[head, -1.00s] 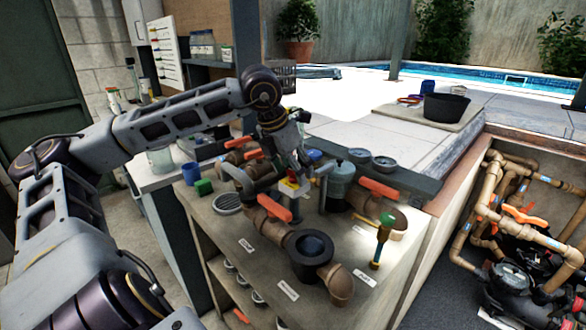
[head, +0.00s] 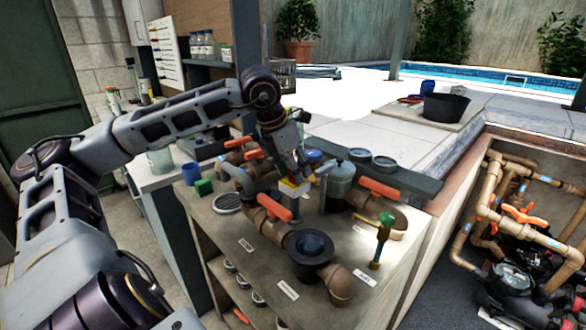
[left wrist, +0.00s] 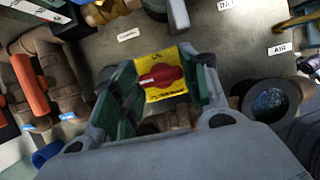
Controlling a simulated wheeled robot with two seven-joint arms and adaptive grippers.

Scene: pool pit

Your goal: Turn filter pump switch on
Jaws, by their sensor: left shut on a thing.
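The filter pump switch is a red rotary knob (left wrist: 161,76) on a yellow plate (left wrist: 166,95), seen in the left wrist view. The knob lies roughly crosswise with a pale mark at its left end. The plate's lettering is too small to read surely. In the head view the yellow switch box (head: 291,189) stands among the pipes on the bench. My left gripper (head: 292,176) reaches down onto it from above. In the left wrist view its fingers (left wrist: 162,84) flank the knob, shut on it; the exact contact is hard to see. My right gripper is not in view.
Brown pipes with orange valve handles (head: 274,208) crowd the bench around the switch. A dark round pipe opening (head: 311,246) lies in front, a grey canister (head: 340,178) to the right. A green-topped brass valve (head: 381,240) stands near the right edge.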

